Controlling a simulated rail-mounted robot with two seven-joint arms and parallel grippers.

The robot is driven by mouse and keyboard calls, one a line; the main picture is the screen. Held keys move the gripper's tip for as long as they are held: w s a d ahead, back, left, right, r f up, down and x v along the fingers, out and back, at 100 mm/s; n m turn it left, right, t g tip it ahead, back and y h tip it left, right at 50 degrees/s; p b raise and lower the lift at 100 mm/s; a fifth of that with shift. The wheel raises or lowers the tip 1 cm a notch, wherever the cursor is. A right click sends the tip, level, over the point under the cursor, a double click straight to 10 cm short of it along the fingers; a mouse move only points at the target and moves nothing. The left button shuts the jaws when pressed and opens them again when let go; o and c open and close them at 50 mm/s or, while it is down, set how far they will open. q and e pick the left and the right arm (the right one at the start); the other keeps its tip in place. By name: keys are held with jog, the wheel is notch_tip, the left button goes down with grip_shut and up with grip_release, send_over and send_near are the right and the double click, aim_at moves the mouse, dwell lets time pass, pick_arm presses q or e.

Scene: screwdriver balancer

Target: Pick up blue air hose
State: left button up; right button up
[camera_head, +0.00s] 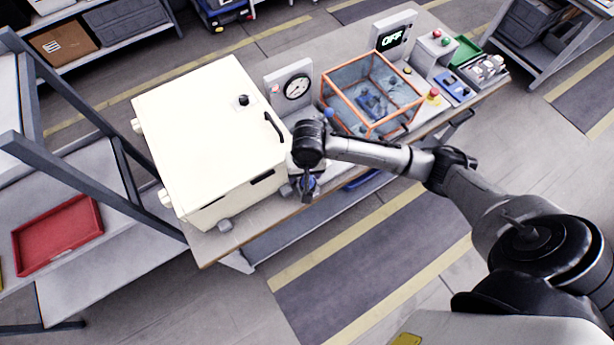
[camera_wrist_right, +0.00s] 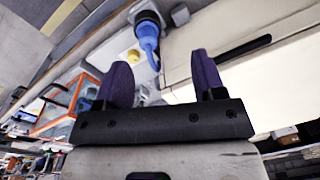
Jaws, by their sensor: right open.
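The blue air hose (camera_wrist_right: 149,32) shows in the right wrist view as a blue piece with a dark ring, at the top centre beyond my fingertips. My right gripper (camera_wrist_right: 160,66) is open, with its two purple fingers apart and nothing between them. In the head view my right gripper (camera_head: 307,188) points down at the front edge of the bench, beside the white cabinet. There my own wrist largely hides the hose, and the gap between gripper and hose is hard to judge. My left gripper is not in view.
The white cabinet (camera_head: 205,120) stands close on the left of the gripper. A dial gauge (camera_head: 296,88) is behind it. An orange-framed clear box (camera_head: 345,82) stands to the right on the bench. The floor in front of the bench is clear.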

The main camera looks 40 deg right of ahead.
jog(key=d+f+m, duration=0.1)
jog(key=f, duration=0.1)
jog(key=w+d+f+b, duration=0.1)
jog(key=f, duration=0.2)
jog(key=w+d+f+m+b, duration=0.1)
jog(key=d+f, duration=0.1)
jog(key=shift+w+f+m+g+h, duration=0.25)
jog(key=shift+f+m+g+h, duration=0.05)
jog(key=shift+f, duration=0.1)
jog(key=shift+w+f+b, duration=0.1)
jog(key=shift+f+b, duration=0.25)
jog(key=shift+f, duration=2.75)
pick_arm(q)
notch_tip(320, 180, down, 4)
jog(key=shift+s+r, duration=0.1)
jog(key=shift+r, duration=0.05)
pick_arm(e)
jog(key=c, duration=1)
